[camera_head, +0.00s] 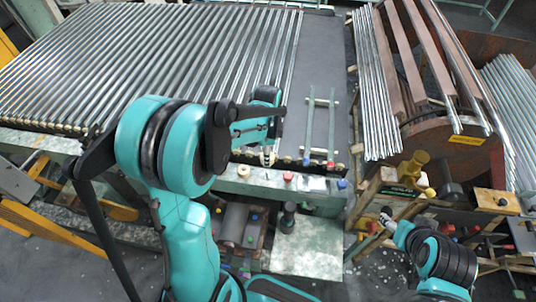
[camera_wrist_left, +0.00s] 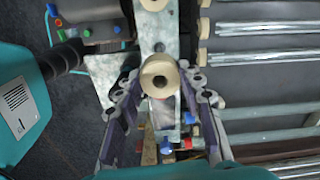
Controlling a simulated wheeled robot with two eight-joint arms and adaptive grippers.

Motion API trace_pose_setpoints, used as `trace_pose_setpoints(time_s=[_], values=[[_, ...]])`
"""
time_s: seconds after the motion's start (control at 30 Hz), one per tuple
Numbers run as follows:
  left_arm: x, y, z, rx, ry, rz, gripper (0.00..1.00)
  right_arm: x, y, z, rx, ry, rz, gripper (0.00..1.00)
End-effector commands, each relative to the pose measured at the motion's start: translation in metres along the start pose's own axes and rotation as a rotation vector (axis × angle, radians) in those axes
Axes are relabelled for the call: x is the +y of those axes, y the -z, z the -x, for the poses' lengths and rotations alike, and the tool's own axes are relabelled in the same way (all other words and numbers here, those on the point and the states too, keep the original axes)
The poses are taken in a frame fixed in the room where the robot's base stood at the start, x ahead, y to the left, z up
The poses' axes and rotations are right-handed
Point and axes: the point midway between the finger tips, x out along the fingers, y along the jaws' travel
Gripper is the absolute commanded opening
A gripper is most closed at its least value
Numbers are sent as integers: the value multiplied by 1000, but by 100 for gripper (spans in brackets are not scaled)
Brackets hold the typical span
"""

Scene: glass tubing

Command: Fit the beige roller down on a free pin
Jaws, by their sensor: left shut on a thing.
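The beige roller (camera_wrist_left: 160,78) is a short round piece with a dark hole in its end. It sits between the fingertips of my left gripper (camera_wrist_left: 159,84) in the left wrist view, and the gripper is shut on it. In the head view my left gripper (camera_head: 267,152) is over the front edge of the tube bed, partly hidden by my own arm. A free pin cannot be made out clearly in either view. My right arm is at the lower right, with its gripper (camera_head: 388,219) small, and its jaws cannot be read.
Long glass tubes (camera_head: 170,60) lie side by side on the bed, with several beige rollers (camera_wrist_left: 203,57) along its edge. A green bench rail (camera_head: 262,178) carries coloured buttons. Two short tubes (camera_head: 320,125) lie on the dark bed. A tube rack (camera_head: 372,90) stands right.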

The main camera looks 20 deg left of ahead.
Motion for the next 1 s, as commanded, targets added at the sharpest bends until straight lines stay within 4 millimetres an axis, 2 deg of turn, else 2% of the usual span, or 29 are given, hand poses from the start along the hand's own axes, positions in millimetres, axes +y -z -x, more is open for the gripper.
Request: trace_pose_setpoints(time_s=[0.43,1.0], values=[[0,0,-6,0,0,1,11,0,-4,-6,0,0,0,62],[0,0,-56,0,0,2,11,0,-28,-40,0,0,0,62]])
